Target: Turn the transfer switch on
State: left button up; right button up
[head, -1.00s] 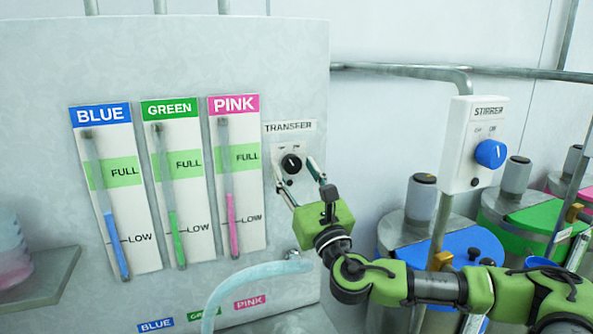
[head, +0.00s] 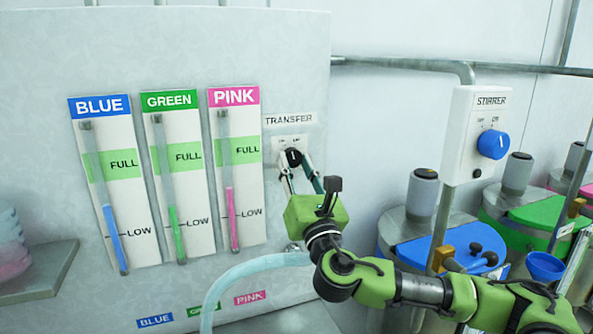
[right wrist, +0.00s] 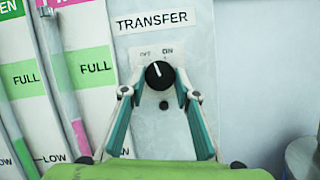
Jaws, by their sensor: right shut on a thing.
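The transfer switch is a round black knob (head: 292,158) under the TRANSFER label on the pale panel. It also shows in the right wrist view (right wrist: 159,76), with OFF printed at upper left and ON at upper right. Its white mark points nearly straight up, tipped slightly left, between the two words. My right gripper (head: 294,164) is shut on the knob, one finger on each side. The fingertips (right wrist: 160,88) flank the knob closely in the right wrist view. My left gripper is out of view.
Blue, green and pink level gauges (head: 170,180) are left of the switch. A stirrer box (head: 474,130) with a blue knob stands at right, above lidded drums (head: 440,250). A pale hose (head: 240,278) curves below my right gripper. A shelf (head: 45,270) is at far left.

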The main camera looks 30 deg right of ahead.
jog(key=m+h, duration=0.1)
jog(key=m, duration=0.1)
jog(key=shift+a+m+g, duration=0.1)
jog(key=shift+m+g, duration=0.3)
jog(key=m+h, duration=0.1)
jog(key=m, duration=0.1)
jog(key=shift+r+m+g, duration=0.1)
jog(key=shift+m+g, duration=0.2)
jog(key=shift+g, duration=0.1)
jog(key=m+g+h, duration=0.1)
jog(key=m, duration=0.2)
jog(key=m+g+p, duration=0.1)
jog(key=m, duration=0.2)
jog(key=shift+a+r+h+p, duration=0.15)
jog(key=shift+h+p, duration=0.15)
jog(key=shift+h, duration=0.1)
jog(key=shift+m+g, duration=0.3)
jog(key=shift+m, duration=0.2)
jog(key=o, duration=1.1)
jog(key=shift+s+a, duration=0.3)
jog(key=shift+s, duration=0.05)
jog(key=v, duration=1.1)
